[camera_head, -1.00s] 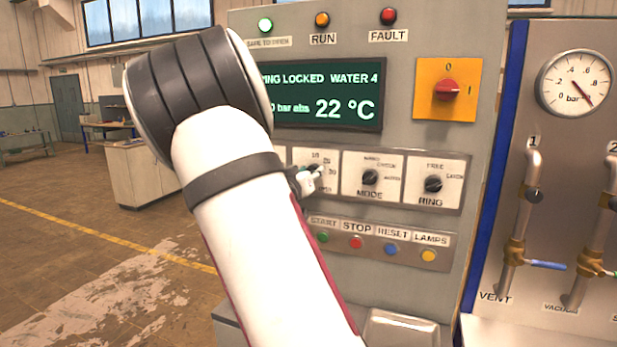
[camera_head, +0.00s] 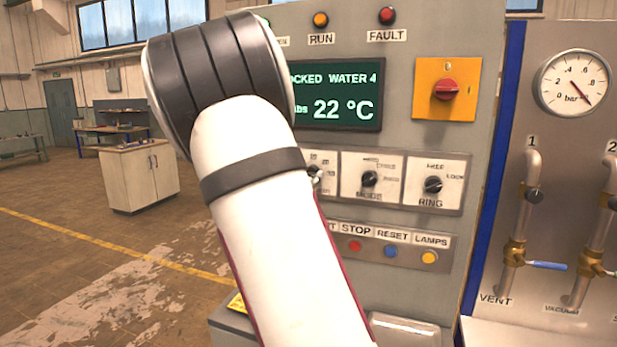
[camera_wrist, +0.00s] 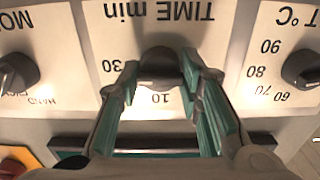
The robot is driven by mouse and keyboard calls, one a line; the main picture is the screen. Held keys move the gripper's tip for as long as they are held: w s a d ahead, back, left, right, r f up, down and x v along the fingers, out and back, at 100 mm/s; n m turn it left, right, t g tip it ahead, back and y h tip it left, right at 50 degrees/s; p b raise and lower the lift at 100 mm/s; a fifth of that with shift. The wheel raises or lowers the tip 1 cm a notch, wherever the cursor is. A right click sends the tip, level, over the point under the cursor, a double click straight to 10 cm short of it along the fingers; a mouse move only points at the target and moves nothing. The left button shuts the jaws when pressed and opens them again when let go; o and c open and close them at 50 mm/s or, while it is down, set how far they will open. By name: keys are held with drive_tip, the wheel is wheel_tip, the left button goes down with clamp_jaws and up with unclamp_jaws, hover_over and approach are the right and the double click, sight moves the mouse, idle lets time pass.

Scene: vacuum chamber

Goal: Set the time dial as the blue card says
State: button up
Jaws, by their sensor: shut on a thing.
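The time dial (camera_wrist: 160,62) is a dark round knob on a white plate marked TIME min, upside down in the wrist view, with 30 and 10 readable near it. My gripper (camera_wrist: 162,74) has its two teal-padded fingers on either side of the knob, shut on it. The fingers hide part of the scale, and I cannot tell the pointer's exact setting. In the head view my arm covers most of the TIME plate (camera_head: 324,186). I do not see the blue card in either view.
The MODE knob (camera_head: 369,179) and RING knob (camera_head: 433,185) sit right of the time dial. Below are the STOP (camera_head: 355,245), RESET (camera_head: 390,251) and LAMPS (camera_head: 429,257) buttons. A temperature dial (camera_wrist: 301,69) is beside it in the wrist view. The display (camera_head: 345,97) is partly covered.

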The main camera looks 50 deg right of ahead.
drive_tip(key=o, duration=1.2)
drive_tip(key=shift+c, duration=0.2)
drive_tip(key=v, duration=1.2)
drive_tip(key=shift+f, duration=0.1)
